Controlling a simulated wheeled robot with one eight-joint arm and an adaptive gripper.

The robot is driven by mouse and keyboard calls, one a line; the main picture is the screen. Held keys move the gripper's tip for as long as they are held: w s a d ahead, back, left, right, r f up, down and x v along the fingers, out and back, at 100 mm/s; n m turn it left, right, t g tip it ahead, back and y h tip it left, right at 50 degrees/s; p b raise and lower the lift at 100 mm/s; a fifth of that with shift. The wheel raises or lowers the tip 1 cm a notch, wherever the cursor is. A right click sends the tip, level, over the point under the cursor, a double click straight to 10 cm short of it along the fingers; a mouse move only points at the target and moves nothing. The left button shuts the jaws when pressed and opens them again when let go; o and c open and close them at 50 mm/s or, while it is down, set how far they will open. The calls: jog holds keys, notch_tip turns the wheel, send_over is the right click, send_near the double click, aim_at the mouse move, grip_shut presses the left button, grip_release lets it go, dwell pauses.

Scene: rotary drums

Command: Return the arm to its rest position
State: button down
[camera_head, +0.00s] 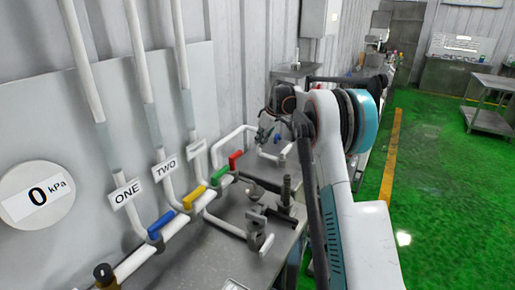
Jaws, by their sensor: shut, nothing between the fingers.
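My arm (345,200) rises from the bottom right and bends at a teal and black joint (362,120). From there it reaches left over the metal bench. My gripper (264,136) is small in the picture, at the arm's left end, near the corrugated wall and above the bench. Its fingers are shut with nothing seen between them. It appears apart from the white pipes and the coloured handles, though depth is hard to judge.
White pipes carry a blue handle (161,225), a yellow handle (194,197), a green handle (220,176) and a red handle (235,160). A gauge (38,196) reads 0 kPa. Dark clamps (258,228) stand on the bench. The green floor (440,200) at right is open.

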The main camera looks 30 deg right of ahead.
jog(key=shift+s+r, duration=0.15)
jog(key=shift+r, duration=0.4)
jog(key=shift+r, duration=0.1)
jog(key=s+a+r+m+h+b, duration=0.1)
jog(key=s+a+r, duration=0.2)
jog(key=s+a, duration=0.3)
jog(key=s+a+r+m+t+b, duration=0.1)
jog(key=s+a+r+b, duration=0.2)
jog(key=s, duration=0.5)
jog(key=s+a+r+m+h, duration=0.1)
jog(key=s+a+r, duration=0.2)
jog(key=s+a, duration=0.35)
jog(key=s+a+f+m+b, duration=0.1)
jog(key=s+f, duration=0.3)
jog(key=s, duration=0.5)
jog(key=s+a+f+m+t+b, duration=0.1)
jog(key=s+a+f+b, duration=0.2)
jog(key=s, duration=0.6)
jog(key=s+a+f+t+b, duration=0.1)
jog(key=s+a+f+b, duration=0.1)
jog(key=s+a+f, duration=0.2)
jog(key=s+f, duration=0.3)
jog(key=s, duration=0.2)
jog(key=shift+s+a+m, duration=0.25)
jog(key=shift+s+m, duration=0.15)
